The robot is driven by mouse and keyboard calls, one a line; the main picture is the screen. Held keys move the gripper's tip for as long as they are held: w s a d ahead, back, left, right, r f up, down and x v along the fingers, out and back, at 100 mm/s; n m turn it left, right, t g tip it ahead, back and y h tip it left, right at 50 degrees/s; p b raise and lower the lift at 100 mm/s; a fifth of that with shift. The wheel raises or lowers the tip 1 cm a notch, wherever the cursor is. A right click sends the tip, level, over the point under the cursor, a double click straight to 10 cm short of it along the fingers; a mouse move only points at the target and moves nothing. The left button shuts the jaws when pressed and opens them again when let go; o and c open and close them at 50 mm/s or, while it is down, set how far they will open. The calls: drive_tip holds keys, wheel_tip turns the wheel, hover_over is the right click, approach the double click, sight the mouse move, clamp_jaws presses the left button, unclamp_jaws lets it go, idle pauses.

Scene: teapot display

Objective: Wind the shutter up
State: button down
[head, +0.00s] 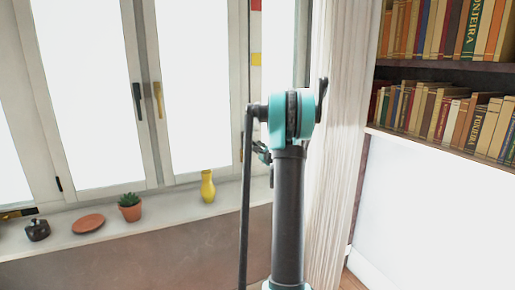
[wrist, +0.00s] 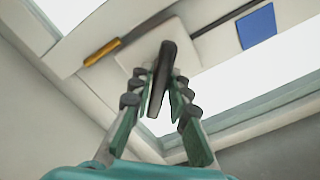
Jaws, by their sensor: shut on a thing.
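My gripper (wrist: 161,86) is shut on a dark, rounded bar-like handle (wrist: 163,70) in the wrist view. The handle stands out from a pale plate (wrist: 135,58) on the window frame, and the fingers close on it from both sides. I cannot tell for certain from its shape that it is the shutter's winder. In the head view my arm hides the handle and most of the gripper. The window panes (head: 85,95) are bright white there, and no shutter can be made out.
A yellow window handle (head: 158,99) and a black one (head: 137,101) are on the frames. The sill holds a yellow vase (head: 208,187), a potted plant (head: 131,208), a terracotta dish (head: 88,223) and a dark pot (head: 37,230). A curtain (head: 338,150) and bookshelves (head: 440,75) stand right.

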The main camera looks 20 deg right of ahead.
drive_tip(key=shift+n, duration=2)
drive_tip(key=c, duration=1.5)
unclamp_jaws()
drive_tip(key=shift+o, duration=0.2)
drive_tip(key=shift+s, duration=0.1)
drive_tip(key=s, duration=1.1)
drive_tip(key=shift+s+d, duration=0.15)
drive_tip(key=shift+s, duration=0.25)
